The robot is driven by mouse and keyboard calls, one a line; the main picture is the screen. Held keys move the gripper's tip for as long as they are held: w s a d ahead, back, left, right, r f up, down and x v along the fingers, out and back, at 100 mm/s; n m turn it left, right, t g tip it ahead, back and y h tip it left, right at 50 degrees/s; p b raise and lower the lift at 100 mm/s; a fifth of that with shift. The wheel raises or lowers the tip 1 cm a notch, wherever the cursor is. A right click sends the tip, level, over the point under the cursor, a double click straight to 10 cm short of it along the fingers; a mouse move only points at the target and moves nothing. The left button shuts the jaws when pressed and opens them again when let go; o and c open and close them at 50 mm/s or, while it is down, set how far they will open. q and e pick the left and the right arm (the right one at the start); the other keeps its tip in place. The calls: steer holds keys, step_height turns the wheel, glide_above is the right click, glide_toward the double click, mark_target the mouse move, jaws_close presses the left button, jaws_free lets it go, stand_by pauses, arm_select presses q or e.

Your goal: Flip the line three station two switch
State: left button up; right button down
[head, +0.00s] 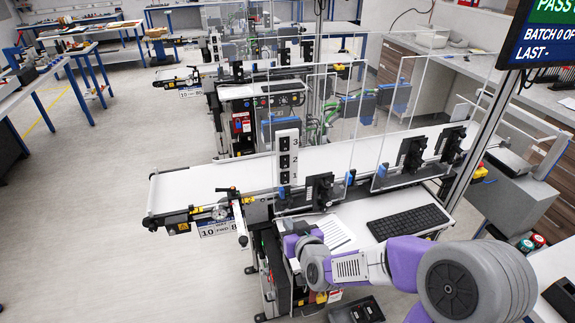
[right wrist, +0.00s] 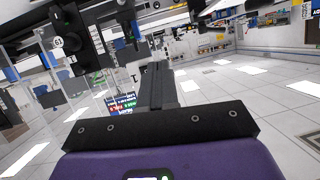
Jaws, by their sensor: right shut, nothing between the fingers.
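A white switch panel (head: 288,157) marked 3, 2 and 1 from top to bottom stands upright at the near edge of the front conveyor. The black switch beside the 2 (head: 284,161) is in its middle; its position is too small to tell. I cannot read which line this conveyor is. My right gripper (head: 291,240) is below the panel, apart from it; its fingers are hard to make out in the head view. In the right wrist view its dark fingers (right wrist: 157,80) are together with nothing between them. My left gripper is not in view.
The front conveyor belt (head: 210,183) runs across behind the panel. Clear guard panes and black devices (head: 319,190) stand to the panel's right. A keyboard (head: 408,222) lies on the shelf below. A similar conveyor (head: 185,76) stands farther back. Open floor is at the left.

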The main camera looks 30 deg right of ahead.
step_height(320, 180, up, 9)
steer(key=s+d+t+h, duration=0.1)
steer(key=d+t+h, duration=0.1)
steer(key=shift+s+d+r, duration=0.2)
steer(key=shift+s+d, duration=0.15)
steer(key=shift+d, duration=0.05)
steer(key=p, duration=0.6)
glide_toward(284, 166)
steer(key=x, duration=0.7)
steer(key=shift+f, duration=0.1)
steer(key=shift+s, duration=0.1)
